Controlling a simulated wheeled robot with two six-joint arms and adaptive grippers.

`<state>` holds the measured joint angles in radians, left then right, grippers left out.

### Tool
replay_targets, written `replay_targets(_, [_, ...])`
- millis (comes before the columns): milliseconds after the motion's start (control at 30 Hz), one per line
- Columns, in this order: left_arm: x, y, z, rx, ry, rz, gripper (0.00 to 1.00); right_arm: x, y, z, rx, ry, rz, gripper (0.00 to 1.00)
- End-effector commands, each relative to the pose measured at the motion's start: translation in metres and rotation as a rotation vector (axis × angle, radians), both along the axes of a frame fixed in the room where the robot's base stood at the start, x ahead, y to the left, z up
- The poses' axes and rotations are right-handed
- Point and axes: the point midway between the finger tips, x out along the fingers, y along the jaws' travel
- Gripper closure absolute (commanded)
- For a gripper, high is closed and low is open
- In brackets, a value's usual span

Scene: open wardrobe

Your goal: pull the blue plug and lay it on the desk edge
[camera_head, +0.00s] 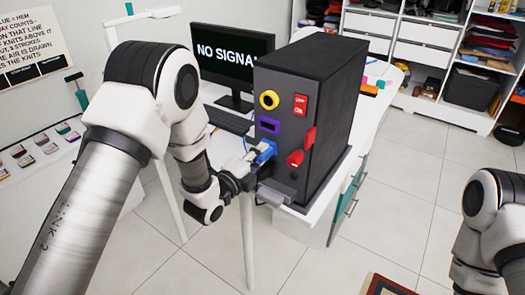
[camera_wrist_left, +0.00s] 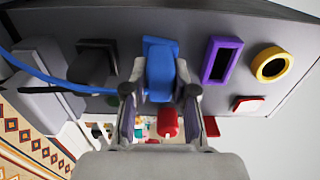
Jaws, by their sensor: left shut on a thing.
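The blue plug (camera_head: 264,151) is at the lower part of the grey front panel of a dark box (camera_head: 310,100) on the white desk (camera_head: 371,112). My left gripper (camera_head: 248,168) is at the panel, shut on the plug. In the left wrist view the blue plug (camera_wrist_left: 160,68) sits between the two fingers, against or very close to the panel; I cannot tell how deep it is seated. A blue cable (camera_wrist_left: 40,78) runs off to the left. My right arm shows at the right edge, but its gripper is out of view.
The panel also carries a yellow ring (camera_head: 269,100), a purple socket (camera_head: 269,125) and red switches, with a red knob (camera_head: 295,158) close to the plug. A monitor (camera_head: 232,55) and keyboard (camera_head: 229,119) stand behind. Open floor lies right of the desk.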

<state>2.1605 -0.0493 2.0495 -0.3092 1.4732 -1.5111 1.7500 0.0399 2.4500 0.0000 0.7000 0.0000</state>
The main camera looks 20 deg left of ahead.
Motion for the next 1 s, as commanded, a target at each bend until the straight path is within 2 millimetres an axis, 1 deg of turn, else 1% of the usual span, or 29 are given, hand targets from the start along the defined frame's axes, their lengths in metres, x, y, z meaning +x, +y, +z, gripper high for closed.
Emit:
replay_targets(767, [-0.011, 0.004, 0.000, -0.001, -0.001, 0.001, 1.00, 0.000, 0.000, -0.005, 0.000, 0.000, 0.000, 0.21])
replay_targets(1000, [-0.011, 0.004, 0.000, 0.000, -0.001, 0.001, 1.00, 0.000, 0.000, -0.005, 0.000, 0.000, 0.000, 0.21])
